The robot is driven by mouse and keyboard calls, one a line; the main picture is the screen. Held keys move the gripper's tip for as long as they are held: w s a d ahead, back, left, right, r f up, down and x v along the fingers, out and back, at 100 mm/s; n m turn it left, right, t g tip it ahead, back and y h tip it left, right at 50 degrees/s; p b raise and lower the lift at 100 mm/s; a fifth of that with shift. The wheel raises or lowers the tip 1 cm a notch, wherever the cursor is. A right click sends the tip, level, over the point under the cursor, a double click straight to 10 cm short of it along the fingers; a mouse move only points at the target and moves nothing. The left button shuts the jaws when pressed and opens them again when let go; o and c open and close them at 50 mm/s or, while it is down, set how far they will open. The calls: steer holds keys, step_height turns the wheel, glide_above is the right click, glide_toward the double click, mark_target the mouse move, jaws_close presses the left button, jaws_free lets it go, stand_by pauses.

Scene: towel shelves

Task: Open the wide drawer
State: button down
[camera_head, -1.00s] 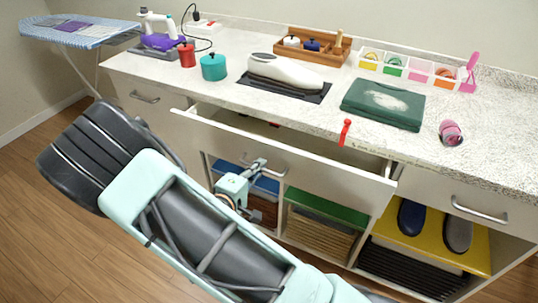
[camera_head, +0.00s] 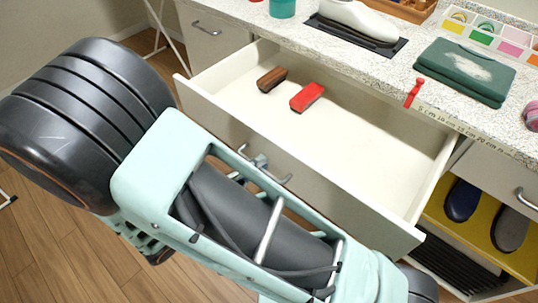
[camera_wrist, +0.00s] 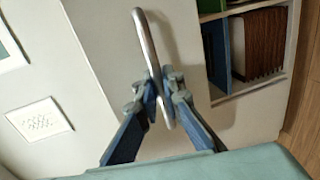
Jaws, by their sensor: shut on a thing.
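The wide drawer (camera_head: 330,185) is pulled well out from under the counter, and its white inside shows. A brown brush (camera_head: 271,79) and a red brush-like block (camera_head: 307,97) lie in its left part. Its silver handle (camera_wrist: 147,45) crosses the wrist view. My gripper (camera_wrist: 163,100) is shut on the handle, one finger on each side of the bar. In the head view my gripper (camera_head: 262,163) shows at the drawer front, partly hidden behind my arm.
The speckled counter (camera_head: 370,65) above holds a white shoe-shaped form (camera_head: 355,20), a green folded mat (camera_head: 465,68) and a red clip (camera_head: 413,92) at its edge. A yellow shelf with shoes (camera_head: 462,200) is at right.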

steer(key=shift+s+a, duration=0.35)
steer(key=shift+s, duration=0.1)
steer(key=c, duration=2.3)
jaws_free()
steer(key=shift+c, duration=0.2)
steer(key=v, duration=1.2)
